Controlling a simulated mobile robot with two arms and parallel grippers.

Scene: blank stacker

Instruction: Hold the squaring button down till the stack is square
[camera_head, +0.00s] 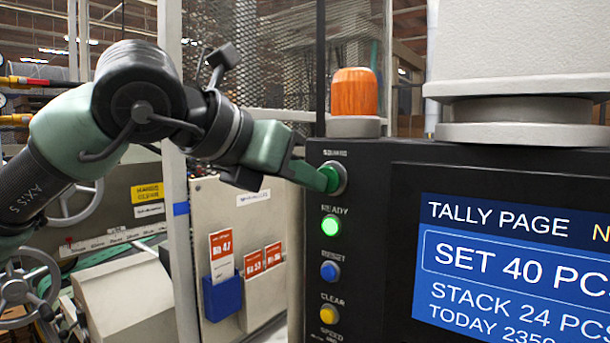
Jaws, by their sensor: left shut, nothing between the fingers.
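The squaring button (335,178) is the top control on the black panel, under a label reading "SQUARE". It looks green with a pale metal ring, and my gripper tip partly hides it. My left gripper (318,178) is shut and empty, its tip at the button's face. It seems to touch the button, but how far the button is pressed cannot be told. The screen (500,265) reads "TALLY PAGE", "SET 40 PC" and "STACK 24 PCS", cut off at the right. The stack itself is not in view. My right gripper is not in view.
Below the button are a lit green "READY" lamp (330,225), a blue "RESET" button (330,271) and a yellow "CLEAR" button (328,314). An orange beacon (355,92) stands above the panel. A grey cabinet (262,225) with red cards is left of it.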

